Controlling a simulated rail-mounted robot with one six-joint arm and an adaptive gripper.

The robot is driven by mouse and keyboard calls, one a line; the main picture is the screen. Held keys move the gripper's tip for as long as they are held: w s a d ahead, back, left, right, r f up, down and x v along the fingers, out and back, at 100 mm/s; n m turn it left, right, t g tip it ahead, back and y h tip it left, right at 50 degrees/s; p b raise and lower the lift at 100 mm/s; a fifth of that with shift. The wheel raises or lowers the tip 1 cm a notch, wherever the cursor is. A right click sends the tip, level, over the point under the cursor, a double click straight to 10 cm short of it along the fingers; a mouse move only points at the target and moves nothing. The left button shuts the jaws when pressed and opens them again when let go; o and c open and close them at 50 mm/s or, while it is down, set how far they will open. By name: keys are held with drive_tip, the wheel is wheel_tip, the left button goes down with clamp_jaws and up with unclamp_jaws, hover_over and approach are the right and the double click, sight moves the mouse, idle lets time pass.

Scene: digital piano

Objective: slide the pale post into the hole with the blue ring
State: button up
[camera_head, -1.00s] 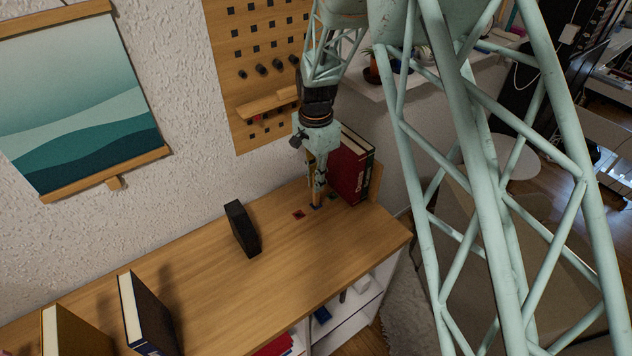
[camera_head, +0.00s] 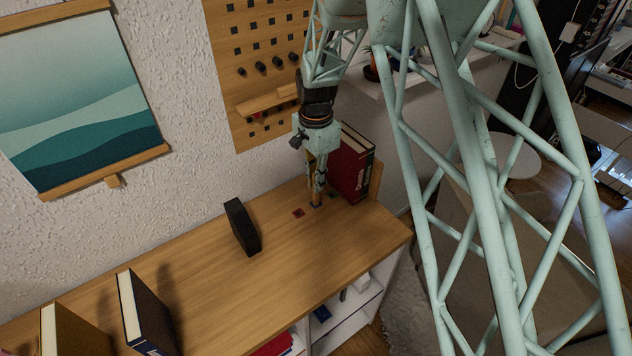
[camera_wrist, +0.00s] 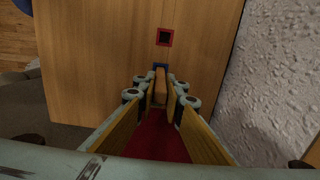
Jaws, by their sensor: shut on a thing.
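The pale post (camera_wrist: 160,88) is a light wooden peg, upright between the fingers of my gripper (camera_wrist: 161,97), which is shut on it. In the head view, my gripper (camera_head: 318,184) stands over the right part of the wooden top, and the post (camera_head: 315,199) shows below the fingertips. The post's lower end meets the blue ring (camera_head: 313,206), which is partly hidden behind it. The far side of the blue ring (camera_wrist: 160,66) shows just beyond the post in the wrist view. I cannot tell how deep the post's end sits in the hole.
A hole with a red ring (camera_head: 298,213) lies left of the blue one. A red book (camera_head: 353,170) stands close behind my gripper on the right. A black block (camera_head: 242,227) stands further left on the wooden top (camera_head: 225,285). The wall is behind.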

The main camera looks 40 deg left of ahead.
drive_tip(key=shift+f+b, duration=0.35)
drive_tip(key=shift+f, duration=0.3)
idle(0.9)
drive_tip(key=o, duration=0.8)
drive_tip(key=shift+o, duration=0.2)
drive_tip(key=shift+r, duration=0.25)
drive_tip(key=shift+r+p, duration=1.1)
drive_tip(key=shift+r, duration=1.65)
